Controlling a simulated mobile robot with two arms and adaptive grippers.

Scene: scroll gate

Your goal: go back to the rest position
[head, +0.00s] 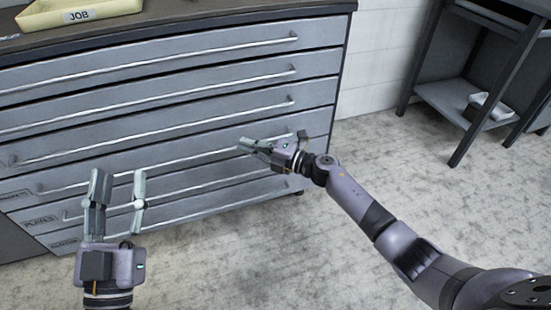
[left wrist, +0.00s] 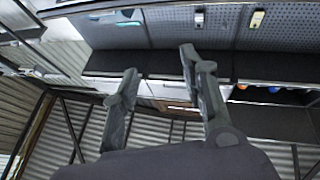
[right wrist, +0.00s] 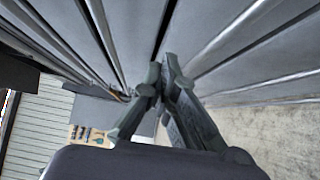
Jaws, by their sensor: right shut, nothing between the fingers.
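My left gripper (head: 117,190) is at the lower left of the head view, in front of the drawer cabinet (head: 170,91). Its two fingers stand apart with nothing between them, and they show apart in the left wrist view (left wrist: 165,95). My right gripper (head: 245,145) is at the lower drawers of the cabinet, its fingers pointing left along the drawer fronts. In the right wrist view its fingertips (right wrist: 161,75) are together and empty. I cannot tell whether it touches a drawer handle. All visible drawers look closed.
A yellow tray labelled JOB (head: 80,12) lies on the cabinet top. A dark side table (head: 450,95) with a light object (head: 487,106) on its low shelf stands at the right. The concrete floor (head: 370,150) between cabinet and table is clear.

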